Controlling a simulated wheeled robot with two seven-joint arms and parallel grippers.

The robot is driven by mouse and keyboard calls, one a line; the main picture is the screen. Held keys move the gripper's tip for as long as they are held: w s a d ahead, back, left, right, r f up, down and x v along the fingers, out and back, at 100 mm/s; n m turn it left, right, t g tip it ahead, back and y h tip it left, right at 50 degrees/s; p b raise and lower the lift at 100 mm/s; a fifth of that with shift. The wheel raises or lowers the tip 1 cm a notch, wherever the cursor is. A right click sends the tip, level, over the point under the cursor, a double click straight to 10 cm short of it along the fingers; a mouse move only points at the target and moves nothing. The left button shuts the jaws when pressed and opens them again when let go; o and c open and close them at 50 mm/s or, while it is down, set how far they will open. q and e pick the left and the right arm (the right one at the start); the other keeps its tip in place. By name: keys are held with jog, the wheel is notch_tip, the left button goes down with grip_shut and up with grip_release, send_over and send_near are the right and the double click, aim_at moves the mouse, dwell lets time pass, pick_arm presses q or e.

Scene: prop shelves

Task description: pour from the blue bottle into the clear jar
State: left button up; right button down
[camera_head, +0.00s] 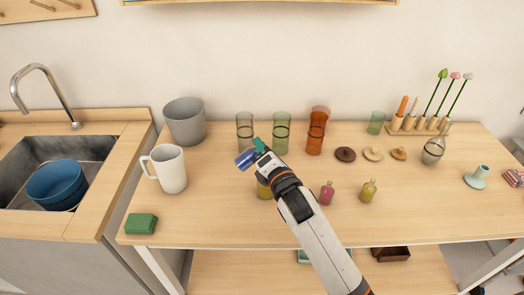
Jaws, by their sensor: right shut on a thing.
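The blue bottle (243,160) is held by my right gripper (257,154), tipped over to nearly lying, over the middle-left of the table. Part of it is hidden by the gripper. The clear jar (244,122), a tall greyish see-through cylinder, stands upright on the table just behind the bottle. In this view the bottle overlaps the jar's lower front; I cannot tell whether they touch. No stream of liquid shows. My left gripper is not in view.
A green jar (281,131) and an orange jar (316,136) stand right of the clear jar. A white mug (171,170) and grey bucket (185,122) stand left. A yellow item (263,190) is partly hidden under my right gripper. Small bottles (327,193) stand right of my arm.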

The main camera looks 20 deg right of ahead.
jog(key=shift+f+m+b, duration=0.3)
jog(key=shift+m, duration=0.1)
jog(key=shift+f+m, duration=0.15)
jog(key=shift+m, duration=0.45)
jog(key=shift+f+p, duration=0.1)
jog(key=shift+p, duration=0.35)
jog(key=shift+d+f+m+p, duration=0.1)
jog(key=shift+f+m+p, duration=0.4)
jog(key=shift+m, duration=0.7)
dwell(1.6)
dwell(0.4)
